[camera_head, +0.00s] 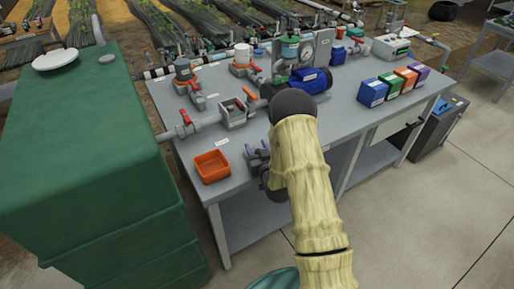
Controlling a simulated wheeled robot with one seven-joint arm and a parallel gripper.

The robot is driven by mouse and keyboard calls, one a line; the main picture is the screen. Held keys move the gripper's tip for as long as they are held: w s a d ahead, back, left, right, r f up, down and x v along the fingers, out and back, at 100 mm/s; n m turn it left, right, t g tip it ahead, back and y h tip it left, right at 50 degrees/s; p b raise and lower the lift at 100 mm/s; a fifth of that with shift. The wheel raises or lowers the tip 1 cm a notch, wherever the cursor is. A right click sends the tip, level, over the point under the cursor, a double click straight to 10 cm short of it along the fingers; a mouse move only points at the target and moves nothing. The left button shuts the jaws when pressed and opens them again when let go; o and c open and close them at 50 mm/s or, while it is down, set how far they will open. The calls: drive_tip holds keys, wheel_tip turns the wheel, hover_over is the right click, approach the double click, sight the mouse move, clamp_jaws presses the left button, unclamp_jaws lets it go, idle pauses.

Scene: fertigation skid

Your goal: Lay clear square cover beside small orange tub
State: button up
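The small orange tub (211,167) is a square, open, seemingly empty tray at the front left corner of the grey bench. Behind it, a square grey housing (232,114) sits in the pipe line. I cannot make out the clear square cover for certain; it may be on this housing, but the view is too small to tell. My gripper (257,155) is low over the bench, right of the orange tub and in front of the housing. My arm hides part of it, and I cannot tell whether its fingers are open or hold anything.
The grey bench (232,190) carries pipes with red-handled valves (184,117), a blue pump (310,81) and several coloured boxes (388,86) on the right. A large green tank (85,150) stands close on the left. A narrow strip around the tub is clear.

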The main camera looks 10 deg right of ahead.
drive_tip(key=shift+r, duration=0.1)
drive_tip(key=shift+s, duration=0.15)
drive_tip(key=s+d+b, duration=0.1)
drive_tip(key=s, duration=1)
drive_tip(key=shift+s+d+r, duration=0.2)
drive_tip(key=shift+s+r, duration=0.1)
drive_tip(key=shift+s, duration=0.05)
drive_tip(key=s+r+g+h, duration=0.1)
drive_tip(key=s+r+g, duration=0.4)
drive_tip(key=s+g, duration=0.2)
drive_tip(key=s+a+r+m+g+h, duration=0.1)
drive_tip(key=s+r+g, duration=0.4)
drive_tip(key=s, duration=0.5)
drive_tip(key=g, duration=0.2)
drive_tip(key=shift+s+a+g, duration=0.2)
drive_tip(key=shift+s+g, duration=0.1)
drive_tip(key=shift+s, duration=0.05)
